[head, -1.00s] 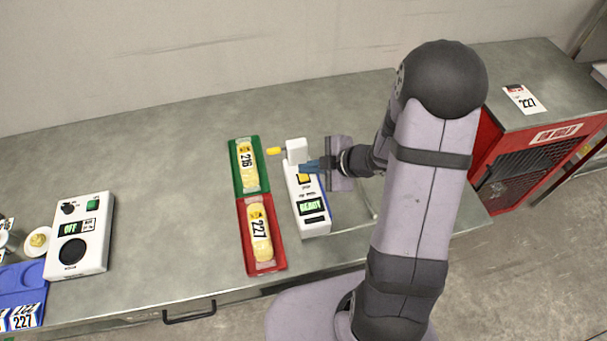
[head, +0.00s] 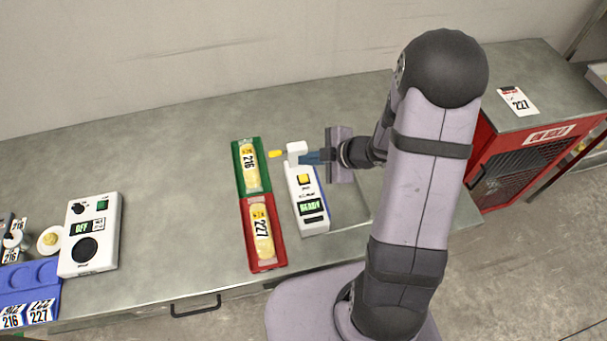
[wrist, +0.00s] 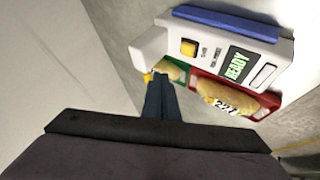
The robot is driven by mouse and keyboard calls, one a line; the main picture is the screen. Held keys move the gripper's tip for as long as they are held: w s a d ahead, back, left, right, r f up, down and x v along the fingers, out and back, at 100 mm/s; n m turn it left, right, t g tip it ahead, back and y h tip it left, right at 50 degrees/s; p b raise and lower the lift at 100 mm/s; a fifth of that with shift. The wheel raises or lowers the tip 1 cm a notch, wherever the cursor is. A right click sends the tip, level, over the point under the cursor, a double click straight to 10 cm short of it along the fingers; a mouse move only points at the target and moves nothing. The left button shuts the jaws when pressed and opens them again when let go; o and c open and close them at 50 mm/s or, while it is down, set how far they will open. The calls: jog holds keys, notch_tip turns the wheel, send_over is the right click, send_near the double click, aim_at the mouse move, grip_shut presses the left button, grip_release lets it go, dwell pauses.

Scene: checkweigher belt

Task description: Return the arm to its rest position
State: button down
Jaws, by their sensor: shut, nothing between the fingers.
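My gripper (head: 311,158) is shut and empty, its blue fingers level with the top of the white device beside the trays. In the wrist view my gripper (wrist: 157,97) points toward the same device. The white device (head: 309,204) has a yellow button (head: 304,179) and a green screen reading READY; it also shows in the wrist view (wrist: 212,52). I cannot tell whether the fingertips touch its white top block (head: 296,148). My arm stretches from its base at the lower right over the bench.
A green tray (head: 239,178) holds a yellow pack marked 216; a red tray (head: 250,257) holds one marked 227. A white control box (head: 107,225) reading OFF and a blue tray (head: 45,273) stand left. A red cage (head: 500,172) stands right. The bench's back left is clear.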

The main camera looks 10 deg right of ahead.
dwell(0.7)
